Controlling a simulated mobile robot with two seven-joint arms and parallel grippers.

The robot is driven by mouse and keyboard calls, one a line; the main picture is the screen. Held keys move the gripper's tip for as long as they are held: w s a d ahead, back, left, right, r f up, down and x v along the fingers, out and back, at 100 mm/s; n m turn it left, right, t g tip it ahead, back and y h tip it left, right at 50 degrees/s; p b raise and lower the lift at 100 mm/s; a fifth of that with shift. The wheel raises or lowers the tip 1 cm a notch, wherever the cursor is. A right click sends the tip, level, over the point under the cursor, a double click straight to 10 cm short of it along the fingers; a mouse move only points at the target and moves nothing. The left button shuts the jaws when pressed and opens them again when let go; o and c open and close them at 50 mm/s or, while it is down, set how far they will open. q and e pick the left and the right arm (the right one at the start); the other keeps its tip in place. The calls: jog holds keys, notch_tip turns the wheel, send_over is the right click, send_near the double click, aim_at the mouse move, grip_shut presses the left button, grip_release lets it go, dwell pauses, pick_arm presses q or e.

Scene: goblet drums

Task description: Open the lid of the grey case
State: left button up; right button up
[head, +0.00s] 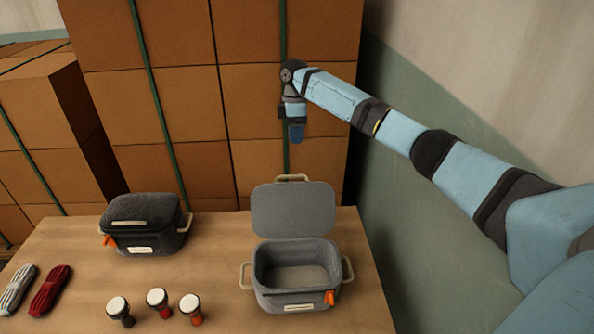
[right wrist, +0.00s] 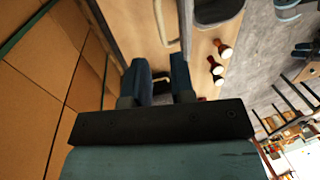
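The grey case (head: 296,295) stands on the right part of the table in the head view. Its lid (head: 293,209) is up, standing upright behind the open body, with a beige handle on its top edge. The inside of the case looks empty. My right gripper (head: 296,132) is above and behind the lid, pointing down and apart from it. In the right wrist view its two blue fingers (right wrist: 160,80) are apart with nothing held between them. My left gripper is not in view.
A dark closed case (head: 143,222) stands at the table's back left. Three small goblet drums (head: 157,300) stand at the front, left of the grey case. Two rope bundles (head: 49,290) lie at far left. Stacked boxes (head: 184,103) rise behind the table (head: 222,240).

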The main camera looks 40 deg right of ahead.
jog(key=f, duration=0.3)
jog(key=s+f, duration=0.1)
jog(key=f, duration=0.3)
jog(key=a+f, duration=0.1)
jog(key=f, duration=0.3)
jog(key=shift+s+f+b, duration=0.1)
jog(key=shift+s+b, duration=0.2)
jog(key=shift+s, duration=0.05)
grip_shut()
